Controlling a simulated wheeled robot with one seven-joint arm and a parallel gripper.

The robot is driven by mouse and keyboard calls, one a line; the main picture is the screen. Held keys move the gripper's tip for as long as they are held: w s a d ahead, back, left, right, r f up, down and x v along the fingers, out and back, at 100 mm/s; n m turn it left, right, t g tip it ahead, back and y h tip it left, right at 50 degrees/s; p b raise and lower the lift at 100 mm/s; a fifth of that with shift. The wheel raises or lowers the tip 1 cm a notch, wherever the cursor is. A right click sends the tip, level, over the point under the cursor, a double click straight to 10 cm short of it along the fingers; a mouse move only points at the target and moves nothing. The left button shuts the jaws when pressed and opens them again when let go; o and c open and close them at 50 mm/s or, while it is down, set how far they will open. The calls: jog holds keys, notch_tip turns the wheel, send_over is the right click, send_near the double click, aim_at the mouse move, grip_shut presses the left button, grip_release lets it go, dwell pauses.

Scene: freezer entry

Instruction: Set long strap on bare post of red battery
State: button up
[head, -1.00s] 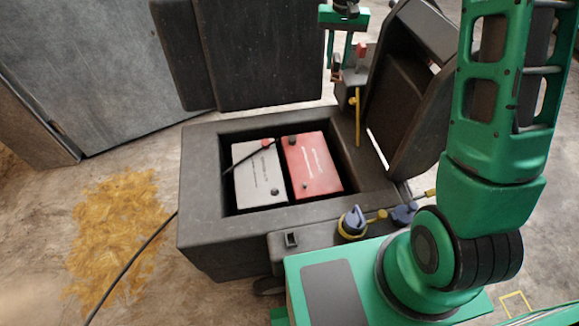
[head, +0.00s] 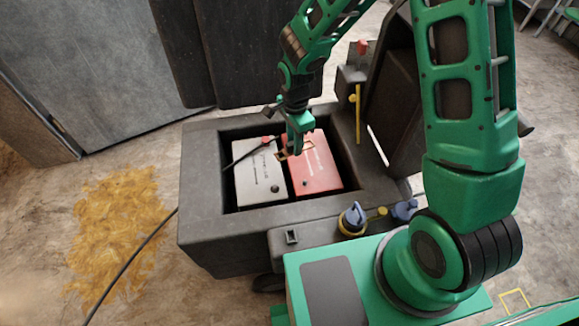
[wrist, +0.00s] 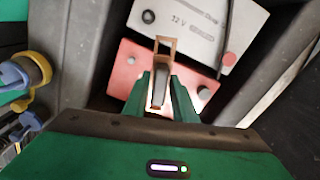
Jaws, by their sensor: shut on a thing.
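The red battery (head: 316,168) sits in the open box, right of the grey battery (head: 261,178). My gripper (head: 297,146) is over the far part of the red battery in the head view. In the wrist view its green fingers (wrist: 160,92) are shut on a copper-coloured strap (wrist: 165,46). The strap's outer end points toward the grey battery. I cannot tell whether the strap touches anything.
The grey battery's far post has a red cap (head: 266,141) with a black cable (head: 238,160) beside it. The dark box rim (head: 215,214) surrounds both batteries. A raised dark cover (head: 392,110) stands on the right, near a yellow rod (head: 358,112).

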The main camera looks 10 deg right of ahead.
jog(key=s+a+f+m, duration=0.2)
jog(key=s+f+m, duration=0.1)
jog(key=s, duration=0.3)
jog(key=shift+s+a+f, duration=0.2)
jog(key=shift+a+f, duration=0.1)
jog(key=shift+a, duration=0.05)
jog(key=shift+f, duration=2)
jog(key=shift+f, duration=1.3)
jog(key=o, duration=1.1)
jog(key=shift+r, duration=0.1)
